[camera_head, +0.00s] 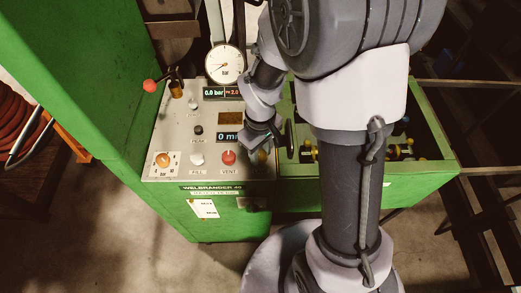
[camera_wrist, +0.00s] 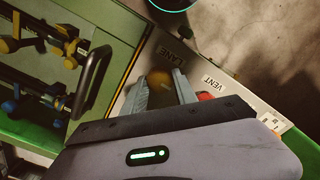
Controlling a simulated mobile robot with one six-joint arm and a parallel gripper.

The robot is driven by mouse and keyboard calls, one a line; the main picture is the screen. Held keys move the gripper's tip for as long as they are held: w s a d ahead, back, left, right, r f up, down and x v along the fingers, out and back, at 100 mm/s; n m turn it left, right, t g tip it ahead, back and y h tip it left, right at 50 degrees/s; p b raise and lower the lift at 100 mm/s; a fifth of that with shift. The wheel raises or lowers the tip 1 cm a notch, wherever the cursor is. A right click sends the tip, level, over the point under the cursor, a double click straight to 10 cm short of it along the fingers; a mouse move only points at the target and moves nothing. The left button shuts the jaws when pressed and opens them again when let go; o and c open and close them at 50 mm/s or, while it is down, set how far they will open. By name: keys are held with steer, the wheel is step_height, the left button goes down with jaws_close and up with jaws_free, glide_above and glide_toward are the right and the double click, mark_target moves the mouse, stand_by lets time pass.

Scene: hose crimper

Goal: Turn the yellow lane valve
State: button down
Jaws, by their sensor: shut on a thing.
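The yellow lane valve (camera_wrist: 158,77) is a rounded yellow-orange knob beside the LANE label (camera_wrist: 183,46). In the wrist view it sits between the two fingers of my gripper (camera_wrist: 161,84), which is shut on it. In the head view the gripper (camera_head: 263,147) points down at the right front of the control panel (camera_head: 177,135), and the valve is mostly hidden there. How far the valve is turned cannot be seen.
The red VENT knob (camera_head: 228,157) is close on the left of my gripper, with the white FILL knob (camera_head: 196,159) beyond it. A black handle (camera_wrist: 91,80) stands close by on the green cabinet. A pressure gauge (camera_head: 225,64) stands behind the panel.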

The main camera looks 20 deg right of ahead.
mark_target(261, 155)
stand_by(0.4)
steer(key=c, duration=1)
jaws_free()
steer(key=shift+o, duration=0.2)
step_height(261, 155, up, 17)
steer(key=p, duration=0.6)
steer(key=shift+r, duration=0.2)
